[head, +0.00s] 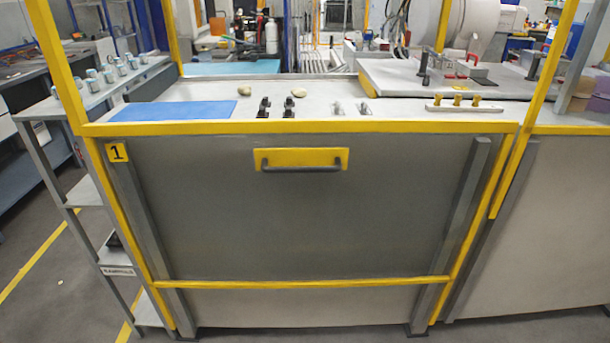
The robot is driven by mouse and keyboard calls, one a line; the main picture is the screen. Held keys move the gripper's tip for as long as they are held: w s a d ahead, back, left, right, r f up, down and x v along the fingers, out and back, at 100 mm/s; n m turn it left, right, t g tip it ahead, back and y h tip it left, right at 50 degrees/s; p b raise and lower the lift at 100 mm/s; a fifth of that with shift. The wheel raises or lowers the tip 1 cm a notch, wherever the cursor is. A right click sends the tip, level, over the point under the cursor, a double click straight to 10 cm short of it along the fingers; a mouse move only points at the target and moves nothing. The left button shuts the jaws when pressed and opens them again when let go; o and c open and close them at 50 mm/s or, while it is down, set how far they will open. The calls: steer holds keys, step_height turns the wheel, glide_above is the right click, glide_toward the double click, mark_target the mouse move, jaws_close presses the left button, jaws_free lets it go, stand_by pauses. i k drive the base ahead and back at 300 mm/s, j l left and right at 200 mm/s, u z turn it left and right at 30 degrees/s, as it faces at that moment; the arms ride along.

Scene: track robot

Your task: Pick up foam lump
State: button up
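Two small beige lumps lie on the grey worktop (200,93) behind the yellow front rail. The left lump (244,90) is near the blue mat; the right lump (299,92) is a little to its right. Either could be the foam lump; they are too small to tell apart by material. Both lie apart from each other, with nothing on top of them. My gripper is not in view.
A blue mat (174,111) lies left. Yellow posts (54,60) and a yellow rail (300,128) frame the worktop. A side shelf (90,98) holds several cylinders. Floor shows at lower left.

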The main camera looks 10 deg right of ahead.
mark_target(299, 93)
steer(key=i+j+z, duration=0.1)
steer(key=i+j, duration=0.7)
steer(key=j, duration=0.15)
steer(key=z, duration=0.05)
